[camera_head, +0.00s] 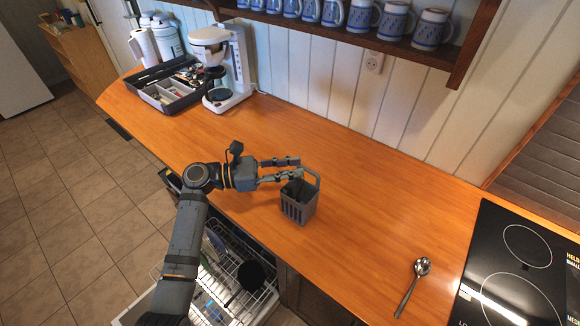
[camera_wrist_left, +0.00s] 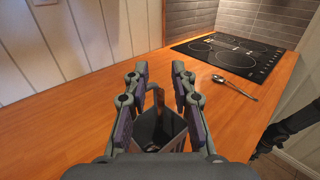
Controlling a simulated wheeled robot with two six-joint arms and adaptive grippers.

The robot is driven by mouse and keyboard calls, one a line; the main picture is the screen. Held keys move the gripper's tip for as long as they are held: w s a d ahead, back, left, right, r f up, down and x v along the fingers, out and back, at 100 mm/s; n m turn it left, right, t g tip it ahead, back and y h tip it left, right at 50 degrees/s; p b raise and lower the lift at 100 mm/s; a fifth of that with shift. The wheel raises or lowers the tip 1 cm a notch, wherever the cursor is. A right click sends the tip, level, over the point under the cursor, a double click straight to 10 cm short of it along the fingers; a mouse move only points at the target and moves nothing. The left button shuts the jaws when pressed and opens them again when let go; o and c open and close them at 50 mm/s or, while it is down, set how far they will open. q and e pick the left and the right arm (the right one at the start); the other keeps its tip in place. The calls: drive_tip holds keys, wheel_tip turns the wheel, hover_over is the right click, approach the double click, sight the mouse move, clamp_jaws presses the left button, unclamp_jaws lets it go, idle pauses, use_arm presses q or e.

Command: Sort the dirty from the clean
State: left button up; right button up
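A grey cutlery basket (camera_head: 300,208) with a tall loop handle stands on the wooden counter near its front edge. My left gripper (camera_head: 298,168) is open beside the upper part of the basket. In the left wrist view the basket (camera_wrist_left: 172,143) and its handle show between the two spread fingers (camera_wrist_left: 158,78); I cannot tell whether they touch. The basket's inside is dark, and its contents are unclear. A metal spoon (camera_head: 422,267) lies right of the basket; it also shows in the left wrist view (camera_wrist_left: 233,88). A dark utensil tray (camera_head: 172,100) with light compartments sits at the far left.
A white coffee maker (camera_head: 222,62) stands beside the tray. The black cooktop (camera_head: 490,235) is at the right end. An open dishwasher with a rack (camera_head: 235,290) is below the counter's front. Mugs (camera_head: 394,20) line a shelf above. The counter between basket and spoon is clear.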

use_arm(q)
drive_tip(key=shift+o, duration=0.4)
drive_tip(key=v, duration=1.2)
idle(0.5)
